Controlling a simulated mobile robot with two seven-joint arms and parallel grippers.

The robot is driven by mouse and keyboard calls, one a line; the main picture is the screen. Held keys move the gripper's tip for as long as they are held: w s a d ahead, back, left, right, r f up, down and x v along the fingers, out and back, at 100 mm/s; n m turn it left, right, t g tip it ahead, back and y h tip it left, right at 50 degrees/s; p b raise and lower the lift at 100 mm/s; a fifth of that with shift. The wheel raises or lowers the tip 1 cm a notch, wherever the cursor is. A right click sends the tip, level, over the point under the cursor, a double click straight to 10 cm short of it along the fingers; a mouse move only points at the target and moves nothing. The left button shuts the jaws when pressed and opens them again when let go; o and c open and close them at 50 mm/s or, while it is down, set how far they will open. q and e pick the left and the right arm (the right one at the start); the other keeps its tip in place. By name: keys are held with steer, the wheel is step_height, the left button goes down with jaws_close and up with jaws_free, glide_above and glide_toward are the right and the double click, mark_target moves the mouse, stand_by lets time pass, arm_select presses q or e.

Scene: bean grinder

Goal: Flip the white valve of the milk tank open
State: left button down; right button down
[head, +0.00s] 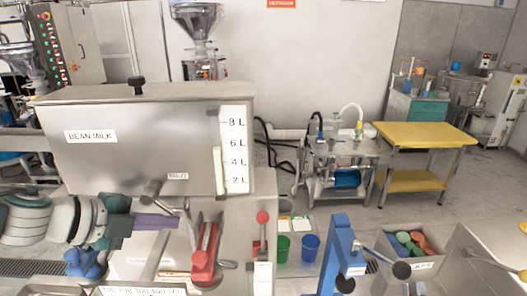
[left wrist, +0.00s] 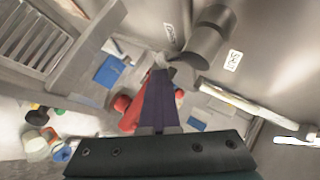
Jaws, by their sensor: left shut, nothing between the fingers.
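The milk tank (head: 130,150) is a steel box labelled BEAN MILK at the left of the head view. A metal spout (head: 152,190) sticks out low on its front, and shows as a grey cylinder in the left wrist view (left wrist: 205,42). A pale valve lever (head: 186,208) sits beside it; it also shows in the left wrist view (left wrist: 182,68), just past the fingertips. My left gripper (head: 176,222) has purple fingers, shut and empty, pointing right just below the spout. Its fingertips (left wrist: 160,72) are close to the lever; I cannot tell whether they touch.
A red-handled part (head: 205,255) stands just right of and below my left fingers. A white level scale (head: 234,150) is on the tank's front. A blue post (head: 342,250), green cup (head: 282,247) and blue cup (head: 309,247) are farther right.

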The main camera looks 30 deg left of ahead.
arm_select(q)
steer(key=shift+a+r, duration=0.15)
stand_by(0.5)
